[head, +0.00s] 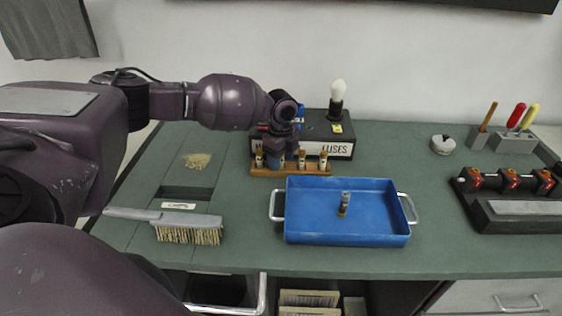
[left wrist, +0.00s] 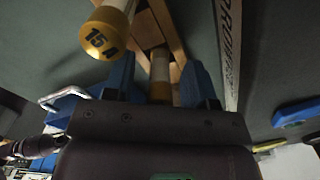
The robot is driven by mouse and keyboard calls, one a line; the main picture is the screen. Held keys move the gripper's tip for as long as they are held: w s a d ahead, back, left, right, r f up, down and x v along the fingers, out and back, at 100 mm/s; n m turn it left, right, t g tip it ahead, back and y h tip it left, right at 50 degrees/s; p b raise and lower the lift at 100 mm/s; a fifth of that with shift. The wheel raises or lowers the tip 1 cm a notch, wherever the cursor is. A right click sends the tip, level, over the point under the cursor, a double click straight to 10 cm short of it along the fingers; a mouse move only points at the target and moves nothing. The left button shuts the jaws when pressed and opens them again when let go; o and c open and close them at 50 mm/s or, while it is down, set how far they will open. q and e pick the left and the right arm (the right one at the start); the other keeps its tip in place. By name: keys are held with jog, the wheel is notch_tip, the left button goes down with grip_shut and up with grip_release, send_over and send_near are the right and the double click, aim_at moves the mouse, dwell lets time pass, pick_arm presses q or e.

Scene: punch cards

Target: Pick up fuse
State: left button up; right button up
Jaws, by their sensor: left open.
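Fuses with brass-coloured ends stand in a wooden rack (head: 290,170) behind the blue tray; the rack also shows in the left wrist view (left wrist: 150,32). My left gripper (head: 279,155) is over the left part of the rack, hiding some of it. In the left wrist view its blue fingers (left wrist: 160,75) are open, with a fuse (left wrist: 160,68) between them; I cannot tell whether they touch it. Another fuse marked 15 A (left wrist: 100,38) is outside the fingers, at upper left. A separate fuse (head: 344,204) stands in the tray. My right gripper is not seen.
The blue tray (head: 300,236) is right in front of the rack. A black box labelled FUSES (head: 345,148) with a white bulb (head: 338,90) is close behind. A brush (head: 180,222) lies at left. A red-clamped device (head: 511,180) and screwdrivers (head: 517,115) are at right.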

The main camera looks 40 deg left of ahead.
pick_arm(q)
grip_shut()
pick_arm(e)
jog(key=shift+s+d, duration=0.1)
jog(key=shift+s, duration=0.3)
pick_arm(q)
jog(key=shift+r, duration=0.1)
jog(key=shift+r, duration=0.3)
notch_tip(320, 180, up, 19)
jog(key=p, duration=0.1)
jog(key=shift+r+p, duration=0.15)
jog(key=shift+p, duration=0.15)
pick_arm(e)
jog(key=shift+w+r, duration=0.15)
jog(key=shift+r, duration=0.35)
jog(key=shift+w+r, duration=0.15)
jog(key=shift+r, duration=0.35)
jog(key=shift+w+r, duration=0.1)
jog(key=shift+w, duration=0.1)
